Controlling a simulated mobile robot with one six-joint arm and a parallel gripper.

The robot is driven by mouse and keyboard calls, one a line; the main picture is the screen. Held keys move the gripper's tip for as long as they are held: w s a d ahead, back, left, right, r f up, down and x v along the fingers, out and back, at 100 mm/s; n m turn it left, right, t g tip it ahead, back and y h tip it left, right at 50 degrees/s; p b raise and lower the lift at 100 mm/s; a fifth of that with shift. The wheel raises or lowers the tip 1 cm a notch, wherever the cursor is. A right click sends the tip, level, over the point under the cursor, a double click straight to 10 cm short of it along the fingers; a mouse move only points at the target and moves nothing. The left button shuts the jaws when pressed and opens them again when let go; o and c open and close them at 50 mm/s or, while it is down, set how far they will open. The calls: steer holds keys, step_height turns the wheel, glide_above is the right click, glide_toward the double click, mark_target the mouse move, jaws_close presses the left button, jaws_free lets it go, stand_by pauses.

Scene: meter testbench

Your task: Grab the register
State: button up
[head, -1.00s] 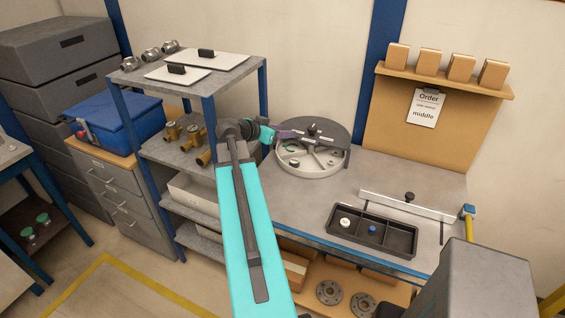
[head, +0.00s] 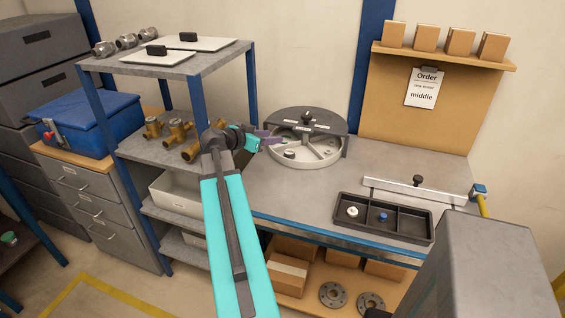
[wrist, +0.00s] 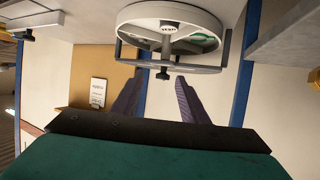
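A round grey turntable (head: 333,146) with a dark half cover stands on the bench; its open half shows white-walled compartments. A small dark-topped part (head: 289,154) sits in the open half. In the wrist view the turntable (wrist: 133,14) is at the top, with a green part (wrist: 203,38) inside and a dark knob (wrist: 163,75) below its rim. I cannot tell for sure which part is the register. My gripper (head: 277,141) is at the turntable's left edge. In the wrist view its purple fingers (wrist: 159,98) are apart with nothing between them.
A black tray (head: 398,237) with three compartments holds a white part (head: 352,211) and a blue part (head: 383,217); its right compartment is empty. An order sheet (head: 422,88) reads "middle". A shelf rack (head: 197,105) with brass fittings stands close left of my arm.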

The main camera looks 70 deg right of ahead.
steer(key=f+b, duration=0.4)
steer(key=f, duration=0.1)
steer(key=w+f+b, duration=0.1)
steer(key=f+b, duration=0.1)
steer(key=f, duration=0.1)
steer(key=shift+a+b, duration=0.1)
steer(key=shift+b, duration=0.2)
steer(key=p, duration=0.2)
glide_toward(289, 151)
steer(key=x, duration=0.3)
steer(key=shift+s+d, duration=0.2)
steer(key=shift+s, duration=0.05)
steer(key=shift+s+d+f, duration=0.2)
steer(key=shift+d+f, duration=0.2)
steer(key=shift+d, duration=0.05)
steer(key=shift+d, duration=0.1)
steer(key=shift+s+d+f, duration=0.1)
steer(key=shift+s+d, duration=0.05)
steer(key=shift+d, duration=0.35)
steer(key=shift+p+x, duration=0.95)
steer(key=shift+x, duration=1.1)
steer(key=shift+f, duration=0.1)
